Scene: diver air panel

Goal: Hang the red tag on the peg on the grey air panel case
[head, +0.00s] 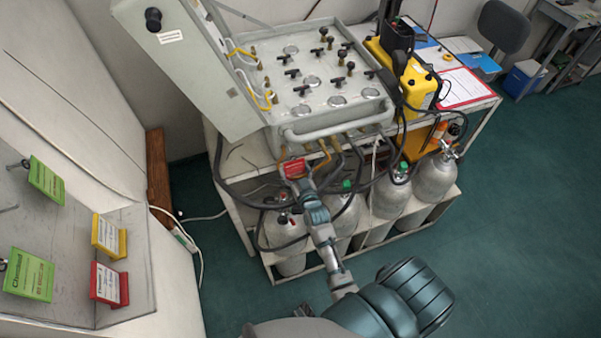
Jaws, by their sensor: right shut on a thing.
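The red tag (294,167), with a pale label, is in my right gripper (297,178), which is shut on it. They appear in front of the lower front of the grey air panel case (376,117), near its front handle and hoses. I cannot tell the gap to the case. A short black knob or peg (153,19) sticks out of the case's upright lid (205,85), above a small white label; I cannot tell whether this is the peg. My left gripper is not in view.
Hoses hang below the case, over several grey cylinders (434,180) on the cart's lower shelf. A yellow device (415,85) stands right of the case. At left, a tag board (75,270) holds green, yellow and red tags.

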